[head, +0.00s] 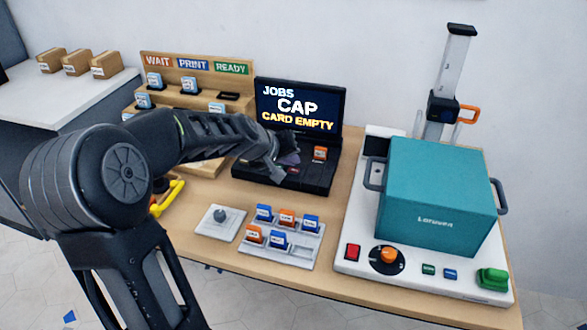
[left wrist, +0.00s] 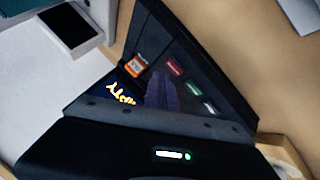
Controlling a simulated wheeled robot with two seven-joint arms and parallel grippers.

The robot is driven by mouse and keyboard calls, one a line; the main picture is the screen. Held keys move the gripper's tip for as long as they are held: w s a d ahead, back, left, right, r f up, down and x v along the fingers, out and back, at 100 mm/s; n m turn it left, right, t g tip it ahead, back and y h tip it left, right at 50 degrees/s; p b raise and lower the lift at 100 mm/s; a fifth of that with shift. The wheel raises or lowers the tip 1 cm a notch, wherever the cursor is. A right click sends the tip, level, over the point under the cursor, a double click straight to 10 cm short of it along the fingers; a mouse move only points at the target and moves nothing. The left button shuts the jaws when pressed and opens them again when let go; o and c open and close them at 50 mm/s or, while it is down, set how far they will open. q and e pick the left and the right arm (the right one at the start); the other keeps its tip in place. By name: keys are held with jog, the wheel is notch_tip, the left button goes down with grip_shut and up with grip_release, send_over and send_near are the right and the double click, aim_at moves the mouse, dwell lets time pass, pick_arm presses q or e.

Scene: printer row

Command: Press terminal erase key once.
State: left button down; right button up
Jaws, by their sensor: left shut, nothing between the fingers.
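The terminal (head: 318,180) is black, with a lit screen (head: 300,105) reading "JOBS CAP CARD EMPTY". An orange-labelled card (head: 319,153) stands at the right of its deck; it also shows in the left wrist view (left wrist: 135,66). In that view a red key (left wrist: 173,67), a green key (left wrist: 193,88) and a pale key (left wrist: 209,108) lie in a row. Their labels are too blurred to read, so I cannot tell which is erase. My left gripper (head: 288,155) is shut and empty over the deck, its fingers (left wrist: 162,92) beside the keys. Contact is unclear. My right gripper is out of view.
A tray (head: 290,262) of small labelled cards and a grey knob plate (head: 219,223) lie in front. A teal press (head: 440,200) on a white base stands right. A wooden rack (head: 150,62) stands back left, partly behind my left arm.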

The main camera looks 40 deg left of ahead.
aim_at(291, 172)
pick_arm(q)
notch_tip(291, 172, up, 5)
jog(key=p, duration=0.4)
dwell(1.1)
